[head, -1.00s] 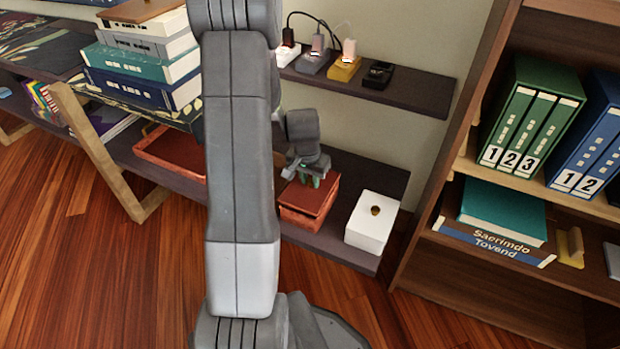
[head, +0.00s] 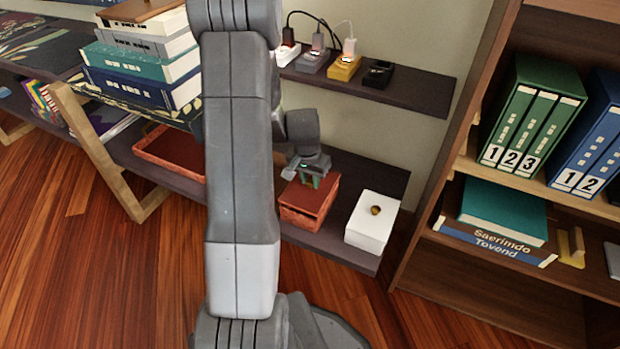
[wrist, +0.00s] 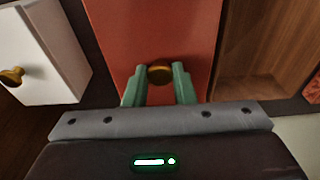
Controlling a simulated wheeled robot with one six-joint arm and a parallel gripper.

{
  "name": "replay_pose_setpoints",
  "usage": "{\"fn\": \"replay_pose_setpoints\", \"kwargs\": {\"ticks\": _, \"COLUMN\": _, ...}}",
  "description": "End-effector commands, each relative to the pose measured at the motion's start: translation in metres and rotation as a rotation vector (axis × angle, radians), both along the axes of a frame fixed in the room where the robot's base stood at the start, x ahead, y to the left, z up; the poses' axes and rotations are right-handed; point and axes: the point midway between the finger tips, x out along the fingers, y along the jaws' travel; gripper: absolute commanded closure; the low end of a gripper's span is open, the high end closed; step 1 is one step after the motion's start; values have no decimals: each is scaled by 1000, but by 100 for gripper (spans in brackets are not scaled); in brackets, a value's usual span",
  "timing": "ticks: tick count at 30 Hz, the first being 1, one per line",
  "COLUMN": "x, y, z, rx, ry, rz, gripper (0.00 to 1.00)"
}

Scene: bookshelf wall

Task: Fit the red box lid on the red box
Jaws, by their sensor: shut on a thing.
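The red box (head: 300,219) stands on the low dark shelf, left of a white box. The flat dark red lid (head: 321,196) lies over its top in the head view, roughly in line with the walls; I cannot tell if it is fully seated. My gripper (head: 312,180) is above the lid, pointing down.
The white box (head: 370,222) with a brass knob stands close on the right. A red tray (head: 172,150) lies left, partly behind my arm. A brown wooden surface (wrist: 255,55) shows beside the lid in the wrist view. An upper shelf (head: 415,92) with chargers is above.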

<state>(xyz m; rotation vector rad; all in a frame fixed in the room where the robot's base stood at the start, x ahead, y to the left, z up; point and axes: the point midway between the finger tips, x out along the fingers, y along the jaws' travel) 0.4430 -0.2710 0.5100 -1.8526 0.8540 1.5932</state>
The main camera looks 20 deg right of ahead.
Motion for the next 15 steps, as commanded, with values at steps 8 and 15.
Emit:
{"fn": "replay_pose_setpoints", "kwargs": {"ticks": 8, "x": 0, "y": 0, "z": -8, "rx": 0, "ry": 0, "rz": 0, "gripper": 100}}
{"fn": "replay_pose_setpoints", "kwargs": {"ticks": 15, "x": 0, "y": 0, "z": -14, "rx": 0, "ry": 0, "rz": 0, "gripper": 100}}
